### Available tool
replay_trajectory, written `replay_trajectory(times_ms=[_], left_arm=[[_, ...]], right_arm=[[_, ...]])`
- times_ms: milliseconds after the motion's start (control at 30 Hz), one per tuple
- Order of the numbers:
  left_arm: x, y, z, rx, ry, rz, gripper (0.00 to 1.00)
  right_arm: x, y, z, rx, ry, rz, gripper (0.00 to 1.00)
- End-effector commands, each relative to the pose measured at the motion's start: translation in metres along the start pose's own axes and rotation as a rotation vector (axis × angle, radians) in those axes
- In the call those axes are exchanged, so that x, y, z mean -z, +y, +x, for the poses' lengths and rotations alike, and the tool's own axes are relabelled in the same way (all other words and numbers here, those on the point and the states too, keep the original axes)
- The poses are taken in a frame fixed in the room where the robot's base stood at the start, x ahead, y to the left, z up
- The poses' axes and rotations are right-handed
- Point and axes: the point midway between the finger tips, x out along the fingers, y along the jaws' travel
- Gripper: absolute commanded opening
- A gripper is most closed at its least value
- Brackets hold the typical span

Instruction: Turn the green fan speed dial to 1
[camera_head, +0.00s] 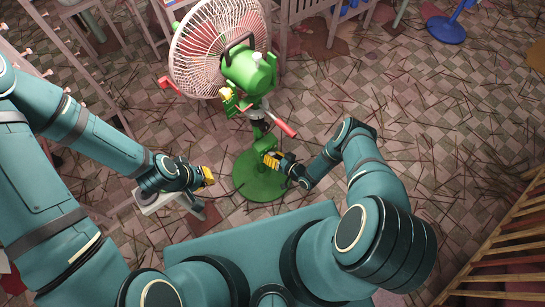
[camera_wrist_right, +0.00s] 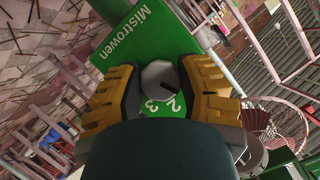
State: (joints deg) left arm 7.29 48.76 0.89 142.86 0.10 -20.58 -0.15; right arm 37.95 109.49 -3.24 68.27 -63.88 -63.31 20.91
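The green fan (camera_head: 248,72) stands on a round green base (camera_head: 252,182) in the head view. In the right wrist view, its green panel (camera_wrist_right: 146,32) reads "Mistrowen" and carries a grey round dial (camera_wrist_right: 158,74). The numerals 2 and 3 show below the dial; no 1 is visible. A dark mark on the dial slants toward the lower right. My right gripper (camera_wrist_right: 160,68) has its yellow fingers on both sides of the dial, seemingly touching it; it also shows by the fan's post in the head view (camera_head: 271,160). My left gripper (camera_head: 207,176) hangs left of the base, its opening unclear.
A small pale stool (camera_head: 158,203) stands below my left gripper. Wooden racks stand at the left and a slatted rack (camera_head: 510,255) at the lower right.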

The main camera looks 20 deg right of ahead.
Motion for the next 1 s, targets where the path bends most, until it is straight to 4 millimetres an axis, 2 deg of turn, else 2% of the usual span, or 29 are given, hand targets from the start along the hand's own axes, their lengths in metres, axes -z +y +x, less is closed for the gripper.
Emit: replay_trajectory(times_ms=[33, 67, 100, 467, 800, 1000], left_arm=[[0.0, 0.0, 0.0, 0.0, 0.0, 0.0, 0.0], [0.0, 0.0, 0.0, 0.0, 0.0, 0.0, 0.0], [0.0, 0.0, 0.0, 0.0, 0.0, 0.0, 0.0], [0.0, 0.0, 0.0, 0.0, 0.0, 0.0, 0.0], [0.0, 0.0, 0.0, 0.0, 0.0, 0.0, 0.0], [0.0, 0.0, 0.0, 0.0, 0.0, 0.0, 0.0]], right_arm=[[0.003, 0.0, 0.002, 0.001, 0.005, -0.002, 0.54], [0.003, 0.0, 0.002, 0.001, 0.005, -0.002, 0.64], [0.002, 0.0, 0.002, 0.001, 0.005, -0.002, 0.69], [0.001, 0.0, -0.004, 0.0, 0.001, -0.001, 0.69], [0.002, 0.001, -0.054, -0.001, 0.002, 0.0, 0.69], [0.002, 0.0, -0.072, 0.001, 0.002, -0.002, 0.69]])
